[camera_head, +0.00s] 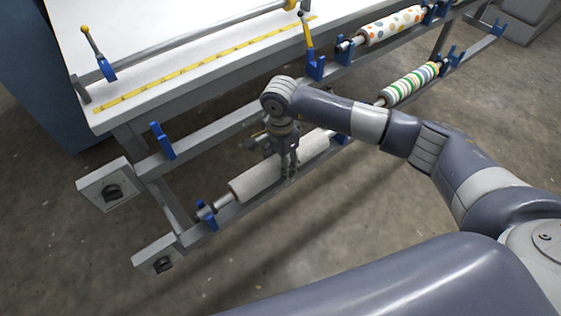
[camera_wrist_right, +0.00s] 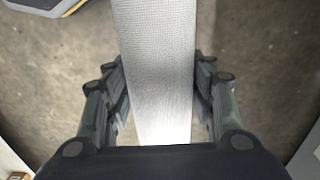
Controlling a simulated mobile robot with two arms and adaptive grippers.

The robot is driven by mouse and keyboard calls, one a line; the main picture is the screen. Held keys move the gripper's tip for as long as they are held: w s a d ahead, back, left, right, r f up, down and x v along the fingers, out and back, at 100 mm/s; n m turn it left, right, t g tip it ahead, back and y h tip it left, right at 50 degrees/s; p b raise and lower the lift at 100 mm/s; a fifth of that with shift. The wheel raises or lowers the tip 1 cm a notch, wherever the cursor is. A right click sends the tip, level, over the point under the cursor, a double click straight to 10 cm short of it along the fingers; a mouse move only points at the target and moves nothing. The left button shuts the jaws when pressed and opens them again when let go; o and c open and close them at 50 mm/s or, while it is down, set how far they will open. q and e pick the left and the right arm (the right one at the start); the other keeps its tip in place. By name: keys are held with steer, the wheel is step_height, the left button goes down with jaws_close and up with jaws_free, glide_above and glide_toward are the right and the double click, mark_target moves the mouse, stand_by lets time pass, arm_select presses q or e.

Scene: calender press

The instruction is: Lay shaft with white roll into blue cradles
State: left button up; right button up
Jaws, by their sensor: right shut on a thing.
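The white roll (camera_head: 255,180) sits on its shaft (camera_head: 222,203) along the lower rail at the front of the press. The shaft's left end is at a blue cradle (camera_head: 208,217), and the roll's right end is near another (camera_head: 341,139); I cannot tell whether it rests in them or just above. My right gripper (camera_head: 288,170) reaches down onto the middle of the roll and is shut on it. In the right wrist view the roll (camera_wrist_right: 158,60) runs between the two fingers. On the upper rail, a blue cradle at the left (camera_head: 162,141) and one farther right (camera_head: 315,68) stand empty.
A white table with a yellow measuring strip (camera_head: 200,65) is behind the rails. A dotted roll (camera_head: 392,26) and a striped roll (camera_head: 410,84) lie farther right. Grey boxes with black knobs (camera_head: 112,192) (camera_head: 162,264) end the rails. The floor in front is clear.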

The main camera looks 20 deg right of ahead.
steer(key=shift+f+b, duration=0.4)
steer(key=shift+b, duration=0.05)
steer(key=o, duration=1.5)
step_height(320, 180, up, 12)
steer(key=shift+r, duration=0.1)
